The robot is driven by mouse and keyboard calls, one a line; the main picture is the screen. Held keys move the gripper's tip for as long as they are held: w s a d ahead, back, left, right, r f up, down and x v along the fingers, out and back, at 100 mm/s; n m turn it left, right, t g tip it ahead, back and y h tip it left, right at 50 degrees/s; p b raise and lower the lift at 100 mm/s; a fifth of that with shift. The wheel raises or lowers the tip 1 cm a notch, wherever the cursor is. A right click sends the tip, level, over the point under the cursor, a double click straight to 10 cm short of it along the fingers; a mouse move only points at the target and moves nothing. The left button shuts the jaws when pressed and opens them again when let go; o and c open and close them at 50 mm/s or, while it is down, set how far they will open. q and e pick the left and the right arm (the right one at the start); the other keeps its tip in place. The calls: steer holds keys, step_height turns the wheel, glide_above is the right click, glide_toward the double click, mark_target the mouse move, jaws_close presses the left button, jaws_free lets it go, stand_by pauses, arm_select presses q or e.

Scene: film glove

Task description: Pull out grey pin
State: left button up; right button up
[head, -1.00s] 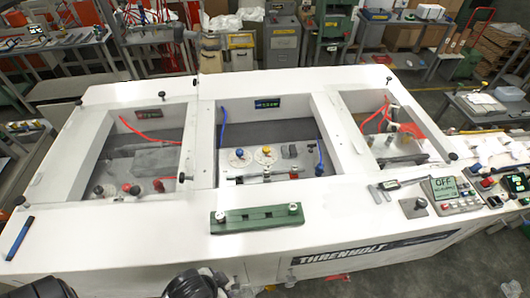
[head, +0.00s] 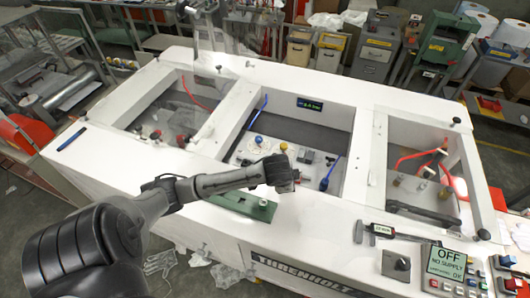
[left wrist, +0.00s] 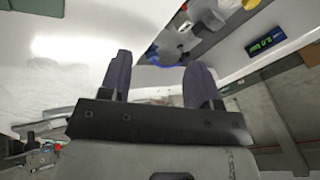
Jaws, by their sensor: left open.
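My left arm reaches across the front ledge of the white machine in the head view, with its left gripper (head: 293,186) at the front edge of the middle bay. In the left wrist view the two dark fingers (left wrist: 160,78) stand apart with nothing between them. A green block (head: 240,203) lies on the ledge just below the gripper and partly behind the arm. A small grey metal knob (head: 263,203) stands on its right part; I cannot tell whether this is the grey pin. The right gripper is not in view.
A control panel reading OFF (head: 447,263) is at the right. A blue pen (head: 71,139) lies at the left.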

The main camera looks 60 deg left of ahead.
arm_select(q)
steer(key=a+f+m+g+h, duration=0.1)
steer(key=a+f+h, duration=0.1)
steer(key=a, duration=0.7)
steer(key=a+f+g+h, duration=0.2)
steer(key=a+h, duration=0.1)
steer(key=a, duration=0.6)
steer(key=w+d+f+m+b, duration=0.1)
steer(key=f+b, duration=0.1)
steer(key=f+m+b, duration=0.1)
steer(key=f+b, duration=0.1)
steer(key=f, duration=0.1)
steer(key=w+d+f+m+t+h+b, duration=0.1)
steer(key=f, duration=0.1)
steer(key=shift+w+d+f+b, duration=0.3)
steer(key=shift+f+b, duration=0.1)
steer(key=shift+c, duration=0.2)
steer(key=c, duration=1)
steer(key=shift+r+p, duration=0.4)
steer(key=shift+r, duration=0.1)
